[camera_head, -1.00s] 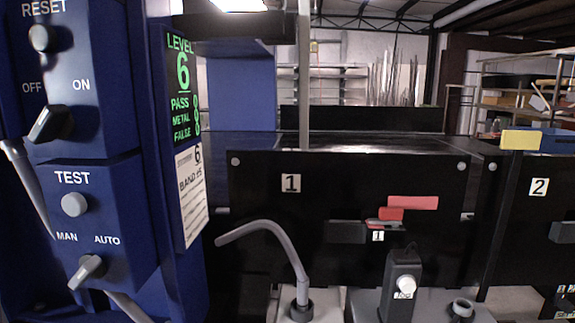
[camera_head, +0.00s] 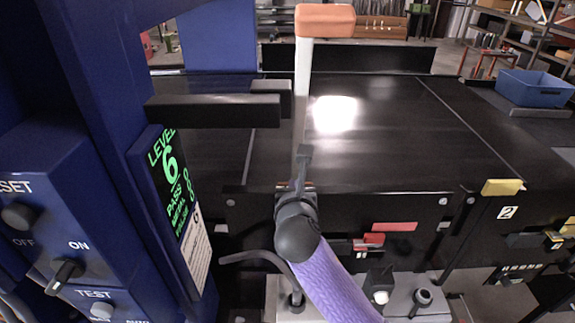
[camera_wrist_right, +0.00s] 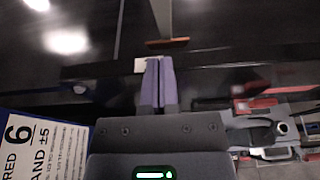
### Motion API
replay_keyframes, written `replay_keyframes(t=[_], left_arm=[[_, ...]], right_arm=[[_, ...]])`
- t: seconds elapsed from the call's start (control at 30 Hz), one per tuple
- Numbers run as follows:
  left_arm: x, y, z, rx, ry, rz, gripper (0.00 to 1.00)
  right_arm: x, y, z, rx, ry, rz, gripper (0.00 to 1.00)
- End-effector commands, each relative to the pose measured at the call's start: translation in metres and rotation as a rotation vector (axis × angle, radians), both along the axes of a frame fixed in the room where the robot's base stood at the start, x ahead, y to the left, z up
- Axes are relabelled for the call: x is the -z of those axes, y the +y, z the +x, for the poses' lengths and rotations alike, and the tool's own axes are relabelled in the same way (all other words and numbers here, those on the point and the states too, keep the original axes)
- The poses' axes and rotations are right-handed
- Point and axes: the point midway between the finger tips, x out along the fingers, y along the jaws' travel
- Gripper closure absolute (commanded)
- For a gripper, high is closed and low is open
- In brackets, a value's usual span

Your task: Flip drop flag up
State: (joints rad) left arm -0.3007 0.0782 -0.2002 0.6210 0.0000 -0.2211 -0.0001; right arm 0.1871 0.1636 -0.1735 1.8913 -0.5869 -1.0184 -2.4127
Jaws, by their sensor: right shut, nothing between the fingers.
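A pale upright post (camera_head: 303,85) with an orange block (camera_head: 325,20) on top stands by the black conveyor. Red tabs (camera_head: 374,239) sit on the front panel of lane 1. I cannot tell which of these is the drop flag. My right gripper (camera_head: 304,152) is shut and empty, in front of the post's lower part in the head view; contact is unclear. Its purple fingers (camera_wrist_right: 156,65) show together in the wrist view, just below a post-like piece with an orange-brown bar (camera_wrist_right: 168,42). My left gripper is not in view.
A blue control cabinet (camera_head: 60,200) with a green LEVEL 6 display (camera_head: 172,180) stands at left. A black bar (camera_head: 215,111) juts from it toward the post. A grey bent rod (camera_head: 255,256) is low in front. A blue bin (camera_head: 535,88) is at right. The belt (camera_head: 400,120) is clear.

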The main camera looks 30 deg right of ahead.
Motion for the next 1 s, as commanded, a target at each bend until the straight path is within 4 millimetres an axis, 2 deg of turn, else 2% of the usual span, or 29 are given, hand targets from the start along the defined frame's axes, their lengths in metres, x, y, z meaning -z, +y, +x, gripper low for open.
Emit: replay_keyframes(t=[0.2, 0.33, 0.77, 0.87, 1.0], left_arm=[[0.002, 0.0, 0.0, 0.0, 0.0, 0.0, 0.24], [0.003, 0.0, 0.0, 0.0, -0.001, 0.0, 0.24], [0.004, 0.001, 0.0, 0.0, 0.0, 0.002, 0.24], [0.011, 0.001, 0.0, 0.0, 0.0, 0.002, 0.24], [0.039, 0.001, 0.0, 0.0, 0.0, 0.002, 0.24]], right_arm=[[0.013, -0.017, 0.036, 0.001, 0.001, 0.003, 1.0], [0.017, -0.023, 0.048, 0.0, 0.0, 0.003, 1.0], [0.019, -0.026, 0.053, -0.001, -0.001, 0.003, 1.0], [0.021, -0.027, 0.055, -0.002, -0.021, -0.006, 1.0], [0.023, -0.031, 0.064, -0.001, -0.104, -0.048, 1.0]])
